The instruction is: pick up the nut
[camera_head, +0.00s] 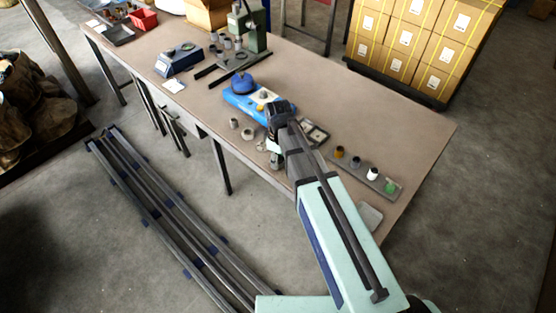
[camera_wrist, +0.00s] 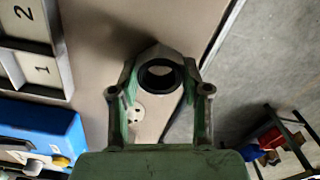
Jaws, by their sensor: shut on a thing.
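The nut (camera_wrist: 160,73) is a grey metal ring with a dark round hole, seen in the wrist view between the two fingertips. My gripper (camera_wrist: 160,88) is shut on it, with one greenish finger on each side. The nut appears held above the brown table (camera_wrist: 105,30), though its exact height is hard to judge. In the head view my gripper (camera_head: 274,145) is over the table's near edge, beside the blue device. I cannot make out the nut clearly there.
The blue device (camera_head: 243,101) stands left of my gripper. Small metal parts (camera_head: 248,134) lie near the front edge. A numbered tray (camera_wrist: 40,73) is close by. A strip with several coloured pieces (camera_head: 372,178) lies to the right. A press (camera_head: 252,38) stands behind.

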